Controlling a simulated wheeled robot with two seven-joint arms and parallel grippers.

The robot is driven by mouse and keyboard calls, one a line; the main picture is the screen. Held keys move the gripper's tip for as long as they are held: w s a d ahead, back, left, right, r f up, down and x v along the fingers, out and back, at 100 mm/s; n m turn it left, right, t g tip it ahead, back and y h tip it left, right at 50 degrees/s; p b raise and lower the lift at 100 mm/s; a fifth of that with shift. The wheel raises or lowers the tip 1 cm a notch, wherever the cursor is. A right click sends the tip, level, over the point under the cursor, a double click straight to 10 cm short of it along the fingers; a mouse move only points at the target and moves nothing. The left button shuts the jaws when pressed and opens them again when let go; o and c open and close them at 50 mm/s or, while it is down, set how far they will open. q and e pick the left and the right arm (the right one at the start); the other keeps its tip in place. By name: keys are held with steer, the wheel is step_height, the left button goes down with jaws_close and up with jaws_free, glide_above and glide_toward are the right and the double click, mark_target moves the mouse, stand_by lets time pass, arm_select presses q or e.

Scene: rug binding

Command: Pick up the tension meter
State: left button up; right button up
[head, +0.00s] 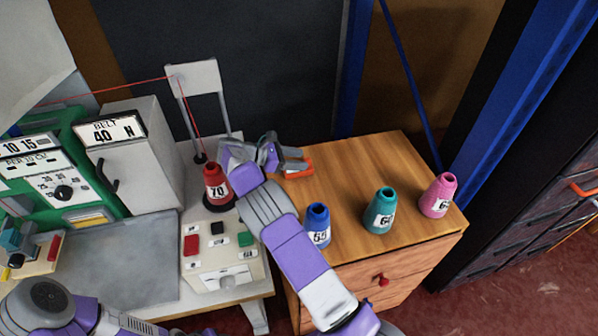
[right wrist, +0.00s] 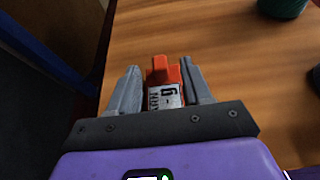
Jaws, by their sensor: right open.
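The tension meter appears to be the small orange device (head: 300,173) on the wooden cabinet top, near its back left part. In the right wrist view its orange body (right wrist: 163,70) and a pale label with dark characters show between my fingers. My right gripper (head: 290,159) is open, with one finger on each side of the meter (right wrist: 157,88). I cannot tell whether the fingers touch it. Part of the meter is hidden by the gripper. My left arm shows at the lower left of the head view, but its gripper is out of sight.
Blue (head: 317,226), teal (head: 380,211) and pink (head: 438,196) thread cones stand on the cabinet (head: 345,160). A red cone (head: 216,187) stands left of my right arm, beside a button box (head: 222,262). A grey belt unit (head: 130,165) is further left. The wood right of the gripper is clear.

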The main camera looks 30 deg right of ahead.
steer(key=x, duration=0.3)
steer(key=shift+b, duration=0.35)
steer(key=shift+a, duration=0.1)
jaws_close()
steer(key=shift+r, duration=0.15)
